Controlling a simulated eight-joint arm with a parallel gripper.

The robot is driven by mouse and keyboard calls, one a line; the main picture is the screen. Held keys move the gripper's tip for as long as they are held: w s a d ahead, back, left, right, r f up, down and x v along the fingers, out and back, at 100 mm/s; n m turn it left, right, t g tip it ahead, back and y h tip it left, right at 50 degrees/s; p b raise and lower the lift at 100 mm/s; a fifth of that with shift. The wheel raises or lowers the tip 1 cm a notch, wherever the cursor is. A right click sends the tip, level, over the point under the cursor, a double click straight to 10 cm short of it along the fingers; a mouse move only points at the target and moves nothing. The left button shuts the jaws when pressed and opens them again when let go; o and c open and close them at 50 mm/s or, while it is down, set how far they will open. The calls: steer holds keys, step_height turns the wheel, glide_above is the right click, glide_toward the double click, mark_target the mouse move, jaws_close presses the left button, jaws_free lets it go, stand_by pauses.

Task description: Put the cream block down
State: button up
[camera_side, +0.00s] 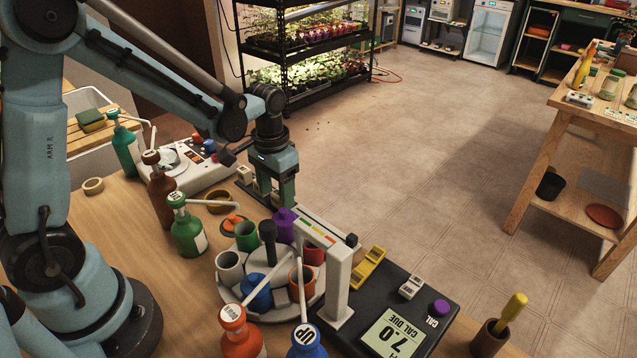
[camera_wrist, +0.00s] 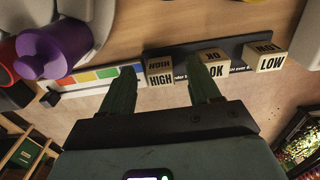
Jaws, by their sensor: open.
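Three cream blocks show in the wrist view: one marked HIGH (camera_wrist: 160,76), one marked OK (camera_wrist: 212,61) and one marked LOW (camera_wrist: 269,58). They sit in a row along a dark strip (camera_wrist: 190,47) on the wooden table. My gripper (camera_wrist: 161,72) is open, and the HIGH block appears between its two fingertips, with gaps on both sides. The OK block is partly behind the right finger. In the side view my gripper (camera_side: 273,198) points down behind the round tray, and one cream block (camera_side: 243,174) shows left of it. The other blocks are hidden there.
A purple-topped item (camera_side: 284,222) and a white stand with a coloured scale (camera_side: 335,265) are close to my gripper. The round tray (camera_side: 314,303) holds several cups. Green (camera_side: 188,232) and brown (camera_side: 160,190) bottles stand left. A black meter (camera_side: 425,310) lies at right.

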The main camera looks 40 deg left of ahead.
jaws_close()
stand_by(0.3)
